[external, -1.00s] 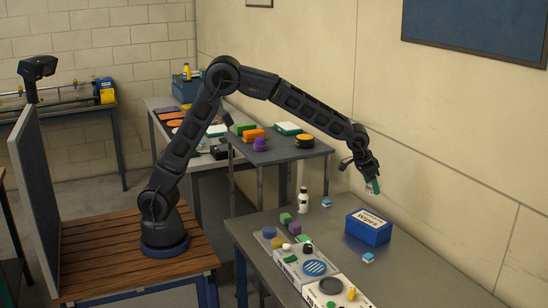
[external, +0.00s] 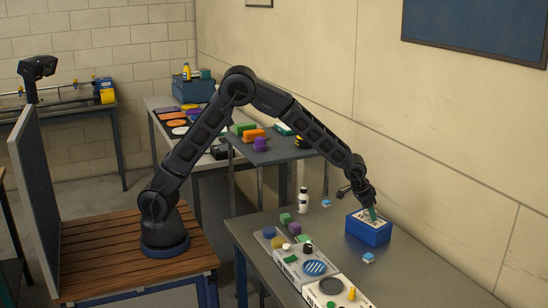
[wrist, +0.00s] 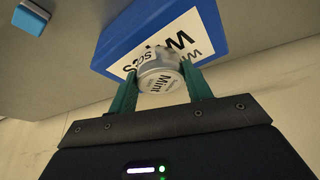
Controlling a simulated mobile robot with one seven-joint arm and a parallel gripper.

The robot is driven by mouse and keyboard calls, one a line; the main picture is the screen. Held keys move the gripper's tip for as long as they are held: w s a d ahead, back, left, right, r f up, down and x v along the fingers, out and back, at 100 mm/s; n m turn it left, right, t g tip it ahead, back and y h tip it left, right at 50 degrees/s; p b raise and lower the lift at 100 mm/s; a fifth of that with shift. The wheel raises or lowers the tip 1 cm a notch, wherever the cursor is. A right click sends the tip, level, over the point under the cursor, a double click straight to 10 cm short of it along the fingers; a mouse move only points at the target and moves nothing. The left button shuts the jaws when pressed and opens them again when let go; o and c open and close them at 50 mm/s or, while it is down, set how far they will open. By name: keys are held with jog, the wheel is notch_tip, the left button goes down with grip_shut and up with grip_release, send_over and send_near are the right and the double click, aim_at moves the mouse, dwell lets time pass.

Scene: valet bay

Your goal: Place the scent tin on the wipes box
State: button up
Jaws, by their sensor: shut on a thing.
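The scent tin (wrist: 158,82) is a small silver-grey round tin with a label reading "Mint". My gripper (wrist: 158,88) is shut on it, with one green finger on each side. The wipes box (wrist: 112,40) is blue with a white "Wipes" label on top. In the external view, my gripper (external: 372,213) is over the top of the wipes box (external: 368,234). The tin is at the box's labelled face in the wrist view; I cannot tell if they touch. The tin is too small to make out in the external view.
A blue-and-white block (external: 368,257) lies in front of the wipes box, and another (external: 326,203) lies behind it. A white bottle (external: 303,200) stands to the left. Trays with small items (external: 322,283) line the table's front. The wall is close behind the box.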

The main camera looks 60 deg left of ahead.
jog(key=shift+f, duration=0.1)
jog(key=o, duration=1)
jog(key=d+v, duration=0.1)
jog(key=v, duration=1.1)
jog(key=s+a+r+n, duration=0.1)
jog(key=s+a+r, duration=0.6)
jog(key=s+a, duration=0.35)
jog(key=s+a+r, duration=0.7)
jog(key=s+a, duration=0.2)
jog(key=a, duration=0.3)
jog(key=shift+n+y, duration=0.4)
jog(key=shift+n, duration=0.2)
jog(key=s+a, duration=0.3)
jog(key=s, duration=0.5)
jog(key=s+a+f, duration=0.1)
jog(key=s+a, duration=0.3)
jog(key=s, duration=0.4)
jog(key=s+a+f, duration=0.1)
jog(key=s+a, duration=0.2)
jog(key=s, duration=0.6)
jog(key=shift+a, duration=0.3)
